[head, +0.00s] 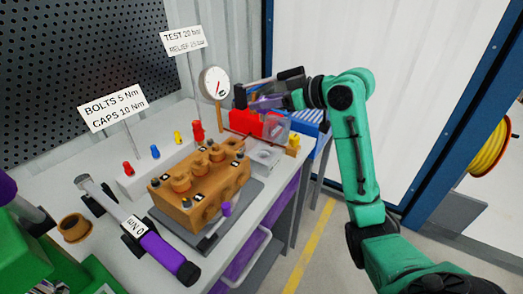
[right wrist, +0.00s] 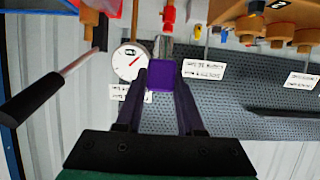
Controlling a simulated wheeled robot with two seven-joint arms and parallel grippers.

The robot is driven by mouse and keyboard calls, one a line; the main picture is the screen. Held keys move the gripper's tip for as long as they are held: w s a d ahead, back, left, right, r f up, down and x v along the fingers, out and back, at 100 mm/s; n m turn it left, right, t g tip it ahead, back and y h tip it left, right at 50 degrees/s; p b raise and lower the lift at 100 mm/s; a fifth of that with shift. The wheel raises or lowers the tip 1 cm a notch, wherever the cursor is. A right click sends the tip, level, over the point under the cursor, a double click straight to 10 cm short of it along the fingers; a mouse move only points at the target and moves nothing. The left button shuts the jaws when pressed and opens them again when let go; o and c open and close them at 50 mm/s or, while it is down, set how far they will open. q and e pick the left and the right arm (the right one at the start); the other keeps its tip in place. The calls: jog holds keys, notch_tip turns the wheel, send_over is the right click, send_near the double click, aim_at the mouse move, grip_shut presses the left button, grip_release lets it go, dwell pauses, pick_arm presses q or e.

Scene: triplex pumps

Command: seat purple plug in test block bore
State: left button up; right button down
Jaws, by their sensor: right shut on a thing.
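My right gripper (head: 243,101) is held in the air behind the pump block, beside the gauge in the head view. In the right wrist view its two dark fingers (right wrist: 161,78) are shut on the purple plug (right wrist: 161,76), whose square purple end faces the camera. A pale grey block (head: 265,158) with a recess in its top sits on the bench below the gripper; I cannot tell whether it is the test block, and no bore shows clearly. Green and purple parts of my left arm show at the lower left edge; the left gripper's jaws cannot be made out.
The orange-brown pump block (head: 197,190) stands mid-bench. The pressure gauge (head: 214,83) stands close to the right gripper. A red fixture with a clear guard (head: 277,127) is below it. A purple-handled torque wrench (head: 163,250) lies at front left. The white rack (head: 158,170) carries coloured plugs.

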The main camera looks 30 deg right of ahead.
aim_at(264, 147)
notch_tip(264, 147, down, 13)
jog(key=shift+a+f+b, duration=0.1)
jog(key=shift+f+b, duration=0.1)
jog(key=shift+b, duration=0.2)
jog(key=shift+s+f, duration=0.15)
jog(key=shift+f, duration=0.05)
jog(key=c, duration=0.6)
grip_release()
jog(key=shift+c, duration=0.2)
jog(key=shift+o, duration=0.6)
jog(key=shift+w+f, duration=0.1)
jog(key=shift+w, duration=0.2)
jog(key=shift+s+r, duration=0.15)
jog(key=shift+r, duration=0.05)
